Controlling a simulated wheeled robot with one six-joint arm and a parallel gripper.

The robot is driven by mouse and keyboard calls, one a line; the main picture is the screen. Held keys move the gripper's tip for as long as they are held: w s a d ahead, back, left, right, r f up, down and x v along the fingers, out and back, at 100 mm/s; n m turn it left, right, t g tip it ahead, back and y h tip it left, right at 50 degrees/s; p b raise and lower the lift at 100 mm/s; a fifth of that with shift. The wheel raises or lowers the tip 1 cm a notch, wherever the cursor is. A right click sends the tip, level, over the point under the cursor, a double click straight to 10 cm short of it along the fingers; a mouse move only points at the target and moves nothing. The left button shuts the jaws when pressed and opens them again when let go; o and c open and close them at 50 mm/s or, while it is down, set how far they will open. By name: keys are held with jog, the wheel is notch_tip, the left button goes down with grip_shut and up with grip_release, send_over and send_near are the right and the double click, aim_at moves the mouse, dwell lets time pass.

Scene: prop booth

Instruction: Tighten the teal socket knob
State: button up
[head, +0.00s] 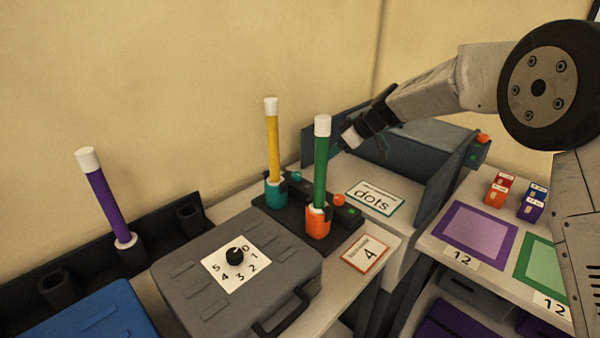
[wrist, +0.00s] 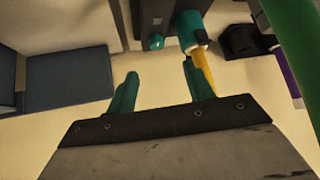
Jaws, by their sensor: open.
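The teal socket (head: 275,194) stands on a dark base and holds an upright yellow rod (head: 272,145) with a white tip. The teal socket (wrist: 190,28) and yellow rod (wrist: 207,72) also show in the wrist view. A small teal knob-like piece (wrist: 156,42) sticks out beside that socket there. My gripper (head: 338,150) is open and above the base's right side, apart from the socket. In the wrist view its two teal fingers (wrist: 160,80) are spread with nothing between them.
The orange socket (head: 318,224) holds a green rod (head: 320,165) close to the teal one. A purple rod (head: 106,205) stands in a black rack at left. A grey case (head: 185,270) with a numbered dial lies in front. A blue-grey bin (head: 440,175) stands at right.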

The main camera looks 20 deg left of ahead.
aim_at(297, 173)
jog(key=shift+n+y, duration=0.3)
jog(key=shift+n, duration=0.3)
jog(key=x, duration=1)
jog(key=w+x, duration=0.1)
jog(key=x, duration=0.4)
jog(key=shift+r, duration=0.1)
jog(key=c, duration=1)
